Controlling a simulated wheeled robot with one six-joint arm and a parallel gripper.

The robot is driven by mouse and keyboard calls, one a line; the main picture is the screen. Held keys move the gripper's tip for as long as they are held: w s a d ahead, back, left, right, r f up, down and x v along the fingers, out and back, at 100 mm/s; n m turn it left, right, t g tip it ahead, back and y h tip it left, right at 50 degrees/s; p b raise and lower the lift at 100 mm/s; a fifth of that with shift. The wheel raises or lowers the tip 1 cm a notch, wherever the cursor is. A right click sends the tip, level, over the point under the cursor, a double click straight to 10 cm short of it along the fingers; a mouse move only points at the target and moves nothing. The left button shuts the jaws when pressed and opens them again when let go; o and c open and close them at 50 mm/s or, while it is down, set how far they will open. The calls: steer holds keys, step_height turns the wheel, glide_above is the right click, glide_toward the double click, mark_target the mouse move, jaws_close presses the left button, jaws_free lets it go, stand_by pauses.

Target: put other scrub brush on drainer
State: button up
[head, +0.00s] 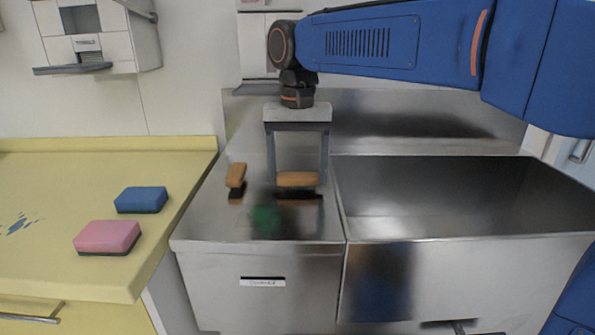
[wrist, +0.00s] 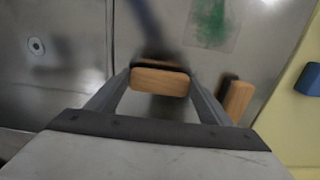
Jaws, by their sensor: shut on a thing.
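My gripper (head: 298,182) points down over the steel drainer (head: 215,215), left of the sink basin. It is shut on a scrub brush (head: 298,179) with a wooden back and dark bristles, held level between the two fingers. In the wrist view the held brush (wrist: 160,82) sits between the fingertips. Its bristles are at or just above the drainer; I cannot tell if they touch. Another scrub brush (head: 236,175) lies on the drainer just left of my gripper. It also shows in the wrist view (wrist: 237,101), right of the fingers.
A deep steel sink basin (head: 460,200) is to the right. On the yellow counter (head: 50,180) at left lie a blue sponge (head: 141,199) and a pink sponge (head: 107,236). A dispenser (head: 95,35) hangs on the wall above. The drainer's front is clear apart from a green patch (head: 265,219).

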mark_target(297, 176)
steer(key=shift+f, duration=0.15)
steer(key=o, duration=1.1)
steer(key=shift+c, duration=0.2)
step_height(297, 176, up, 12)
steer(key=shift+s, duration=0.1)
